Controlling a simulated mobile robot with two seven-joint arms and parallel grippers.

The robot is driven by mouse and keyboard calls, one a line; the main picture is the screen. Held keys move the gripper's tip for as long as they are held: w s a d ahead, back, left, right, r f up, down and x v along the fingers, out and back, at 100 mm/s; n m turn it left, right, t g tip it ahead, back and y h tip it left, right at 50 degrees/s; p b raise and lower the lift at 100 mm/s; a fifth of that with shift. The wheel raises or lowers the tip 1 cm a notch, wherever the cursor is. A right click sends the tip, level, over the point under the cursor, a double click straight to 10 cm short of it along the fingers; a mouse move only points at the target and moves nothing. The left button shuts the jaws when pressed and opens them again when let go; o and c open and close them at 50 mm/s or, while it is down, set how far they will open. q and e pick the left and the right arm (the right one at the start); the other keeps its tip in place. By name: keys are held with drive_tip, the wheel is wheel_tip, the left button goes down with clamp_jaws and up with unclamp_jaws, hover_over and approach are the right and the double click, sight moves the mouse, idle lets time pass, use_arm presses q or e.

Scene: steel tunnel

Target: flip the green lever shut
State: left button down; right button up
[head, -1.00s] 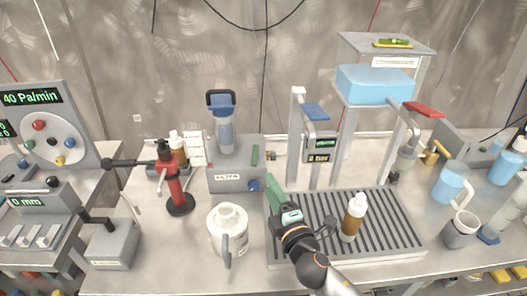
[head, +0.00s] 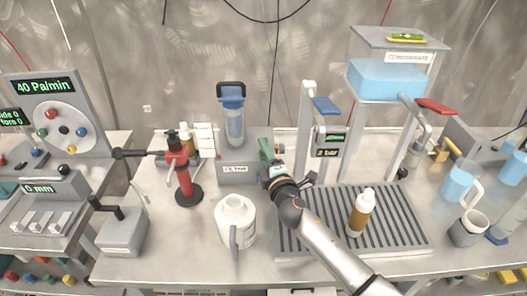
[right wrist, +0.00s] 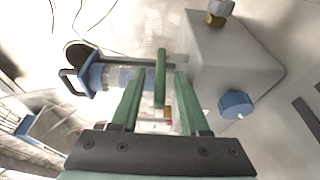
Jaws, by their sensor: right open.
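The green lever (right wrist: 160,80) is a slim upright bar on a grey box (right wrist: 232,58); the box also shows in the head view (head: 236,176). My right gripper (head: 265,148) has green fingers and is at the front of this box, hiding the lever in the head view. In the right wrist view the fingers are open, one on each side of the lever, with gaps visible between them and the bar. I cannot tell how deep the lever sits between them. My left gripper is not in view.
A blue knob (right wrist: 237,104) is on the box. A white jug (head: 235,220), a red stand (head: 186,180), a brown bottle (head: 361,212) and a slatted tray (head: 400,235) are around my arm.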

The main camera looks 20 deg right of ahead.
drive_tip(key=shift+w, duration=0.15)
clamp_jaws()
idle(0.4)
idle(1.0)
